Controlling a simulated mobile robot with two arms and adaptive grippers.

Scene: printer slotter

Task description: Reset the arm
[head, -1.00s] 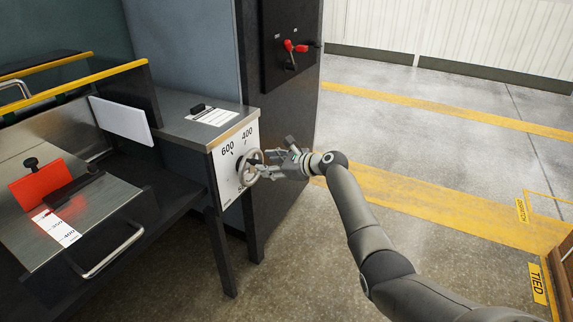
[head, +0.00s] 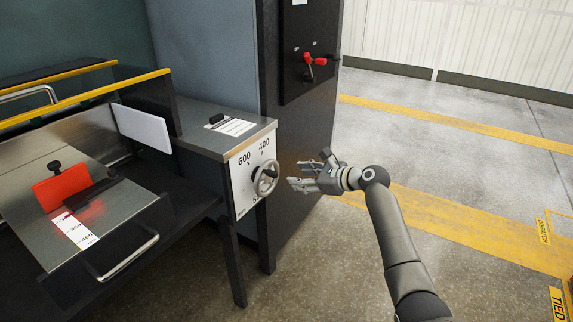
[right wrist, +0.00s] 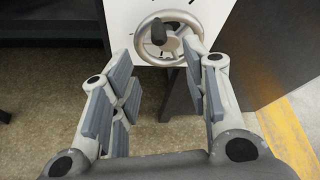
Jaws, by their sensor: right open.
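My right gripper (head: 308,178) is open and empty in the head view, to the right of the handwheel (head: 265,180) and apart from it. The handwheel is a grey metal ring on a white dial plate (head: 243,190) marked 600 and 400. In the right wrist view, the open fingers (right wrist: 156,95) have nothing between them, and the handwheel (right wrist: 187,45) with its dark knob shows beyond their tips. My left gripper is not in view.
The slotter table (head: 215,143) carries the dial plate. A red block (head: 62,187) sits on the metal bed to the left. A dark cabinet with a red-handled switch (head: 315,60) stands behind the wheel. Open floor (head: 470,150) lies to the right.

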